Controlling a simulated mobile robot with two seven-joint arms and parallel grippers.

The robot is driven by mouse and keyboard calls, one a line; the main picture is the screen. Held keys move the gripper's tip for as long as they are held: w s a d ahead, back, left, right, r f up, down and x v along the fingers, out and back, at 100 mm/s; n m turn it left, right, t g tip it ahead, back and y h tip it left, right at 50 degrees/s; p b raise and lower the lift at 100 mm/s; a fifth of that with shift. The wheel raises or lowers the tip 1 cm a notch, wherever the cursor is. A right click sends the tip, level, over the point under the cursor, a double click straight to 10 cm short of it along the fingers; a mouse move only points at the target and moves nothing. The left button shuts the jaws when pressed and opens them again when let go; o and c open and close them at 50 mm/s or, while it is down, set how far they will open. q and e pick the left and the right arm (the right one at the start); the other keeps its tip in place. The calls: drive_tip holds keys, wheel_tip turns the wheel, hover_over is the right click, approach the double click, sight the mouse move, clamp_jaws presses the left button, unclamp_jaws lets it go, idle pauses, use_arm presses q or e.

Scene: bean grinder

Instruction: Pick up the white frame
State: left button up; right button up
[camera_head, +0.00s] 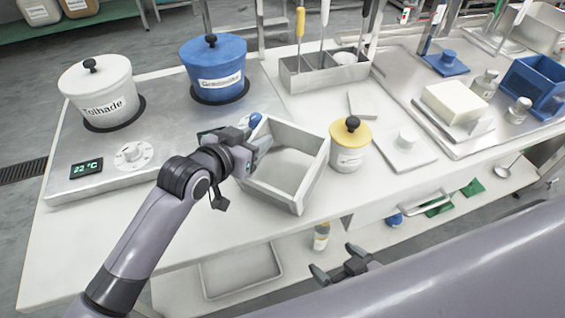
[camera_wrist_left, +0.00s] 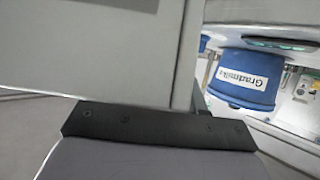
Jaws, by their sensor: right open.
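The white frame (camera_head: 313,178) is an open square box with pale walls, at the middle of the worktop in the head view. It seems to sit at a slight angle; I cannot tell whether its underside touches the worktop. My left gripper (camera_head: 262,146) is at the frame's left wall and appears shut on it, with the fingertips partly hidden. In the left wrist view a pale frame wall (camera_wrist_left: 90,45) fills much of the upper left, very close. My right gripper (camera_head: 333,259) is open and empty, low in front of the worktop's front edge.
A yellow-lidded pot (camera_head: 350,158) stands close right of the frame. A blue pot (camera_head: 213,75) and a white pot (camera_head: 100,100) stand on the hotplate behind and left. A tool holder (camera_head: 325,77) is at the back. The front left worktop is clear.

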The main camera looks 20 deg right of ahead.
use_arm(q)
drive_tip(key=shift+w+d, duration=0.1)
clamp_jaws()
drive_tip(key=shift+r, duration=0.15)
